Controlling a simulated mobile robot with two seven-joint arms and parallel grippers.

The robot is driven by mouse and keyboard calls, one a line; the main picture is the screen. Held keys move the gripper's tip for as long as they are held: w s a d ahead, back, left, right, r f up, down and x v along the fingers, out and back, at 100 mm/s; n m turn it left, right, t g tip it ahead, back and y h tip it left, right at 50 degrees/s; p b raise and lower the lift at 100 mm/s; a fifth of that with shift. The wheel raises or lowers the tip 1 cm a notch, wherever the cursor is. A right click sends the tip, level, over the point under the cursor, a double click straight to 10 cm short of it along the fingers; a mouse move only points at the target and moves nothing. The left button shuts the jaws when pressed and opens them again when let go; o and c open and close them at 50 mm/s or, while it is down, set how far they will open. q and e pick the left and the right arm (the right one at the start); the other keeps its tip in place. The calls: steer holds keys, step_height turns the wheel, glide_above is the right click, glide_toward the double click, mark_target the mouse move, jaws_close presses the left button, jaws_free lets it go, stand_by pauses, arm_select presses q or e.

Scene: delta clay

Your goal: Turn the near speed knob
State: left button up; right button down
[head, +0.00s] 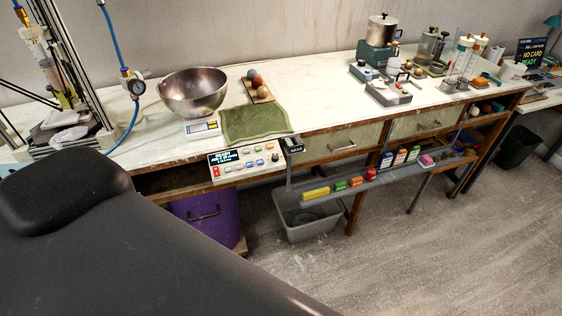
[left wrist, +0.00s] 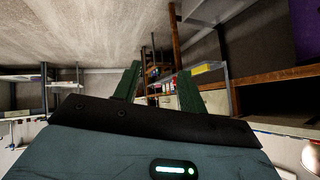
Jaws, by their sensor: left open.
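A control panel (head: 245,161) with a dark display, several coloured buttons and a small dark round knob (head: 275,158) sits at the bench's front edge in the head view. I cannot read whether this knob is a speed knob. Small bench machines (head: 389,92) stand farther right; any knobs on them are too small to tell. In the left wrist view my left gripper (left wrist: 160,68) has its two green fingers apart with nothing between them. It points toward shelving and is not seen in the head view. My right gripper is not in view.
A steel bowl (head: 193,92) on a white scale, a green cloth (head: 255,124) and a board of balls (head: 257,88) stand behind the panel. A low rail shelf (head: 380,178) with coloured boxes juts from the bench front.

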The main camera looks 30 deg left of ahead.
arm_select(q)
steer(key=w+a+r+m+y, duration=0.1)
steer(key=w+a+m, duration=0.1)
steer(key=w+m, duration=0.55)
steer(key=m+t+y, duration=0.6)
steer(key=m+t, duration=0.2)
steer(key=m, duration=1.2)
glide_toward(275, 158)
steer(key=shift+b+x, duration=0.4)
steer(key=shift+x, duration=3.7)
steer(key=shift+a, duration=0.1)
jaws_close()
